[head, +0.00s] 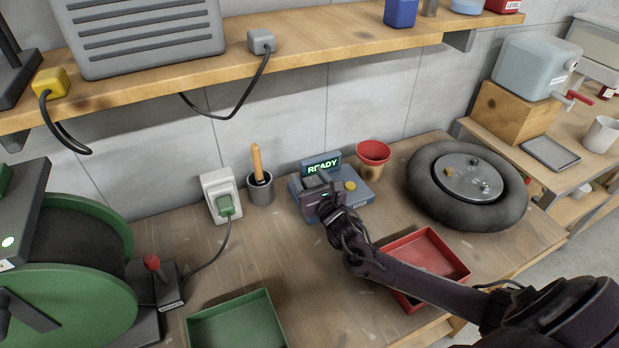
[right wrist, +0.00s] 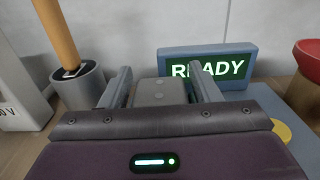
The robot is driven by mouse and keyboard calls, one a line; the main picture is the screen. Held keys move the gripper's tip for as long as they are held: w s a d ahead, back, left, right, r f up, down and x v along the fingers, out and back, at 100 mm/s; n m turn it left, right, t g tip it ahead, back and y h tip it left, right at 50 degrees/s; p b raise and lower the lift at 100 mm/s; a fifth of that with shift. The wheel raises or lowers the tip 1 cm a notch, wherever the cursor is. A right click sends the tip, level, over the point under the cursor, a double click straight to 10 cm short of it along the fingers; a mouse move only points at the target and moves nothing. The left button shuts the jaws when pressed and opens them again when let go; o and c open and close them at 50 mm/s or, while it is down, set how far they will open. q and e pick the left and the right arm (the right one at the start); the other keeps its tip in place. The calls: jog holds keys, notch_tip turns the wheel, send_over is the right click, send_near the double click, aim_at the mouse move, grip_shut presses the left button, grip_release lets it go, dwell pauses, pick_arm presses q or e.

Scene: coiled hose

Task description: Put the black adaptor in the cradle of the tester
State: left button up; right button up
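The tester (head: 361,197) is a blue-grey box on the workbench, with a lit READY screen (head: 321,167) and a yellow knob (head: 350,186). The screen also shows in the right wrist view (right wrist: 207,68). My right gripper (head: 318,187) is low over the left part of the tester. In the right wrist view its two fingers (right wrist: 161,84) stand apart. A dark grey block with two round marks (right wrist: 158,92), seemingly the black adaptor, is between them, with narrow gaps at its sides. The cradle is hidden by the block and gripper. My left gripper is not in view.
A grey cup with a wooden handle (head: 261,190) and a white socket with a green plug (head: 223,201) are left of the tester. Green (head: 279,317) and red (head: 461,271) trays lie in front.

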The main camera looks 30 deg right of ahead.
jog(key=shift+o, duration=0.3)
jog(key=shift+r, duration=0.1)
jog(key=shift+s+r+p, duration=0.1)
jog(key=shift+s+p, duration=0.1)
jog(key=shift+p, duration=0.15)
jog(key=s+p, duration=0.2)
jog(key=s, duration=0.1)
jog(key=s+p, duration=0.2)
jog(key=s, duration=0.2)
jog(key=s+p, duration=0.2)
jog(key=s, duration=0.1)
jog(key=shift+s+a+r, duration=0.1)
jog(key=shift+s+a, duration=0.25)
jog(key=shift+s+p, duration=0.35)
jog(key=shift+s, duration=0.1)
jog(key=shift+f, duration=0.2)
